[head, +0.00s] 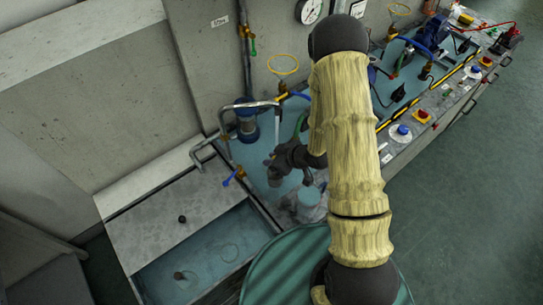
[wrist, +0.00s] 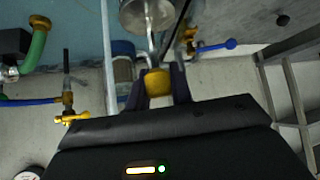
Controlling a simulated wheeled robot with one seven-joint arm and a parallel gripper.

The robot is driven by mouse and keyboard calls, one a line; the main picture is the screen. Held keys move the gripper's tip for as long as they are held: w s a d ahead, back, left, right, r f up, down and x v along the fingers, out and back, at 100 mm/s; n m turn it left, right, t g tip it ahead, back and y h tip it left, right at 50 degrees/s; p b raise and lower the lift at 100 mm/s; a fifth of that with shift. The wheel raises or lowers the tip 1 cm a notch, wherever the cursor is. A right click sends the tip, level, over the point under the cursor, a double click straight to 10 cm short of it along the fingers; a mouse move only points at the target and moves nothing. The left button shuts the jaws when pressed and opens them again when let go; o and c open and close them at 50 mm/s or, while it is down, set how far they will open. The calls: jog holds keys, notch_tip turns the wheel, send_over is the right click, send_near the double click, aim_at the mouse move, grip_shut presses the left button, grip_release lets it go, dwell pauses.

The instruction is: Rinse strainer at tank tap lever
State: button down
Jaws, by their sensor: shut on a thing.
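My gripper (wrist: 157,88) is shut on the yellow grip of the strainer, a metal cup (wrist: 147,14) on wire arms, cut off by the top of the wrist view. In the head view my gripper (head: 285,158) is over the blue-topped bench, left of the forearm; the strainer is small and hard to make out there. The tap's blue lever (wrist: 218,46) is to the right of the strainer in the wrist view, apart from it. In the head view the lever (head: 233,178) is by the tank's (head: 150,222) back right corner, left of my gripper.
The tank has an open water-filled part (head: 205,258) in front. A pale blue container (head: 309,199) stands below my arm. A blue pump (head: 246,122) stands near the wall. Floor at the right is clear.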

jog(key=s+r, duration=0.4)
jog(key=s, duration=0.1)
jog(key=shift+a+p, duration=0.15)
jog(key=shift+p, duration=0.25)
dwell(0.8)
